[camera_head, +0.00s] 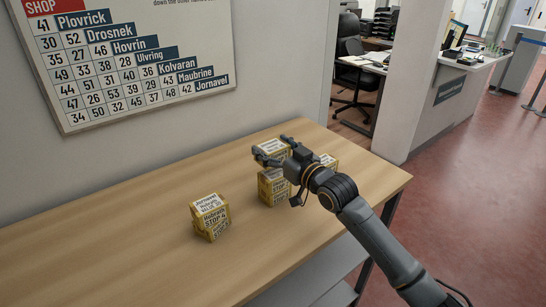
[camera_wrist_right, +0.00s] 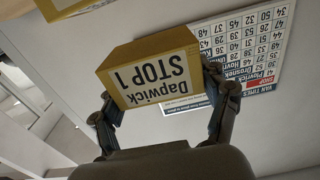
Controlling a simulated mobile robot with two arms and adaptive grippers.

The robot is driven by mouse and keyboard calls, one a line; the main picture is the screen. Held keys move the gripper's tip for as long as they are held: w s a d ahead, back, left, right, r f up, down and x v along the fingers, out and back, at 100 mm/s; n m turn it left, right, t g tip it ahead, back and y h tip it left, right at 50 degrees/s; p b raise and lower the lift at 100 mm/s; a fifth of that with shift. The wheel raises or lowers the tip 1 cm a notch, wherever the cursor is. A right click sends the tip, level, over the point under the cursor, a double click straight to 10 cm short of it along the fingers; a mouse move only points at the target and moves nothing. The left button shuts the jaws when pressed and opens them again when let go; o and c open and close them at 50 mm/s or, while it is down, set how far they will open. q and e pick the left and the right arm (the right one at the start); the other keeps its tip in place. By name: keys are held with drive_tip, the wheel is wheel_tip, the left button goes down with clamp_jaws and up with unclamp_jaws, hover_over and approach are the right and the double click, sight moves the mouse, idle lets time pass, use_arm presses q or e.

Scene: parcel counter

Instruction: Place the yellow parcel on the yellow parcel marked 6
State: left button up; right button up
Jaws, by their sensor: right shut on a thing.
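My right gripper (camera_head: 274,153) is shut on a yellow parcel (camera_head: 270,147), above the far part of the counter. In the right wrist view the held parcel (camera_wrist_right: 150,70) sits between both fingers, with a white label reading "Dapwick STOP 1" upside down. In the head view another yellow parcel (camera_head: 272,188) is below the held one; I cannot tell whether they touch. A further yellow parcel (camera_head: 329,160) shows behind my wrist, partly hidden. Labelled yellow parcels (camera_head: 211,218) stand at the left, seemingly stacked. I cannot read a 6 on any parcel. My left gripper is not in view.
The wooden counter (camera_head: 110,250) is bare at its left and front. A wall chart (camera_head: 130,60) with names and numbers hangs behind it. Part of another yellow parcel (camera_wrist_right: 62,5) shows at the top left of the wrist view. An office chair (camera_head: 355,75) stands beyond.

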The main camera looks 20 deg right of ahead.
sight(273, 157)
drive_tip(key=f, duration=0.1)
drive_tip(key=f+p, duration=0.1)
drive_tip(key=f, duration=0.1)
drive_tip(key=shift+w+d+f, duration=0.1)
drive_tip(key=shift+w, duration=0.25)
drive_tip(key=shift+f, duration=0.1)
drive_tip(key=shift+f, duration=0.1)
drive_tip(key=shift+f, duration=0.15)
drive_tip(key=o, duration=1.4)
drive_tip(key=shift+c, duration=0.2)
